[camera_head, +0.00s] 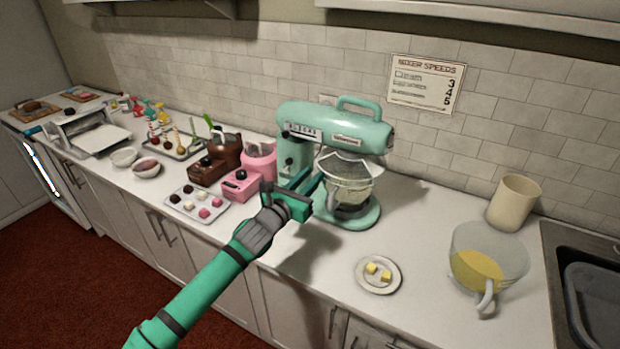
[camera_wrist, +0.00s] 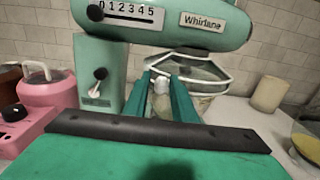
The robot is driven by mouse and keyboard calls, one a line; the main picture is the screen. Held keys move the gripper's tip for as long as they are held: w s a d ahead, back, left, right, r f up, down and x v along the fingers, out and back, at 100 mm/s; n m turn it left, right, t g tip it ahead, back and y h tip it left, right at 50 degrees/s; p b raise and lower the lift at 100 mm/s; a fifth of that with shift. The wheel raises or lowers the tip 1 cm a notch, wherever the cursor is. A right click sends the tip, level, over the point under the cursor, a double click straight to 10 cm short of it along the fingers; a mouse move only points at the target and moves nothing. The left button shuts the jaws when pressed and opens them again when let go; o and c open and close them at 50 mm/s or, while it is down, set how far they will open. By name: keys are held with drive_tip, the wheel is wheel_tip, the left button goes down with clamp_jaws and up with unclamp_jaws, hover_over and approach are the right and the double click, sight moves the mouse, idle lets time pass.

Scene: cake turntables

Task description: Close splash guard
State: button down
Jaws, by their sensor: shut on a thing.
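A mint-green stand mixer (camera_head: 335,128) stands on the counter against the tiled wall. Its clear splash guard (camera_head: 350,165), with a pale rim, sits over the mixing bowl (camera_head: 348,195) under the mixer head; it also shows in the wrist view (camera_wrist: 195,68). My gripper (camera_head: 312,185) reaches in at the front left of the bowl. In the wrist view my gripper's two green fingers (camera_wrist: 170,92) close around a small whitish knob (camera_wrist: 161,85) at the guard's near edge. The lower bowl is partly hidden behind the fingers in the wrist view.
A pink machine (camera_head: 245,180) and a brown one (camera_head: 215,160) stand close left of the mixer. A plate with yellow cubes (camera_head: 364,278), a jug of yellow liquid (camera_head: 480,265) and a beige container (camera_head: 513,202) are to the right.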

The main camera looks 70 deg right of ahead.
drive_tip(key=w, duration=0.2)
drive_tip(key=shift+w+t, duration=0.3)
drive_tip(key=shift+w, duration=0.05)
drive_tip(key=c, duration=1.7)
unclamp_jaws()
drive_tip(key=shift+o, duration=0.3)
drive_tip(key=shift+f, duration=0.1)
drive_tip(key=shift+s, duration=0.1)
drive_tip(key=shift+s+d+f, duration=0.1)
drive_tip(key=shift+f, duration=0.05)
